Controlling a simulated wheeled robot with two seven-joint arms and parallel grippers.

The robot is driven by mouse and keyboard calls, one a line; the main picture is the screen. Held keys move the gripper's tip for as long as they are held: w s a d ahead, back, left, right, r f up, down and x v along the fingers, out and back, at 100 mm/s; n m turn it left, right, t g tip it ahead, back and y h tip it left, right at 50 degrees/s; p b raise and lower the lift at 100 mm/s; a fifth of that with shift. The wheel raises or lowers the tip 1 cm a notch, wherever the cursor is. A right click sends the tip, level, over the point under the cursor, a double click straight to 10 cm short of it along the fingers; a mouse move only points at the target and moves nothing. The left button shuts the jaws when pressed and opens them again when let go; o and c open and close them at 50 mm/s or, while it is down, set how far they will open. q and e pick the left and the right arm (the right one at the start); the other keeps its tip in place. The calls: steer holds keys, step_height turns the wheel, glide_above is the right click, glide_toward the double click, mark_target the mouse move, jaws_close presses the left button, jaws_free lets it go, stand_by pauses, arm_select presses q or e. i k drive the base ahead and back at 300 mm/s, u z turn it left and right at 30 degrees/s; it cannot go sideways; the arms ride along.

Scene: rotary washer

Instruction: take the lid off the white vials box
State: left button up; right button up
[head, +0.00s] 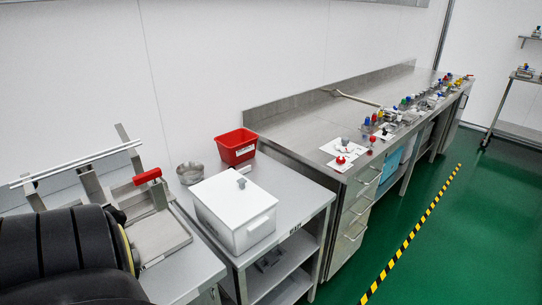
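The white vials box (213,222) stands on a steel side table in the lower middle of the head view. Its flat white lid (224,198) is on top, with a small grey knob (241,183) standing up from it. A light handle-like piece sticks out of the box's right side. The inside of the box is hidden by the lid. Neither of my grippers shows in the head view.
A red bin (236,146) and a metal bowl (190,173) stand behind the box. A metal frame with a red handle (147,176) is to its left. A long steel counter (300,127) with many small items along its front edge runs to the right. Green floor lies at right.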

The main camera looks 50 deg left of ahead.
mark_target(234, 199)
steer(key=i, duration=0.9)
steer(key=u, duration=2.35)
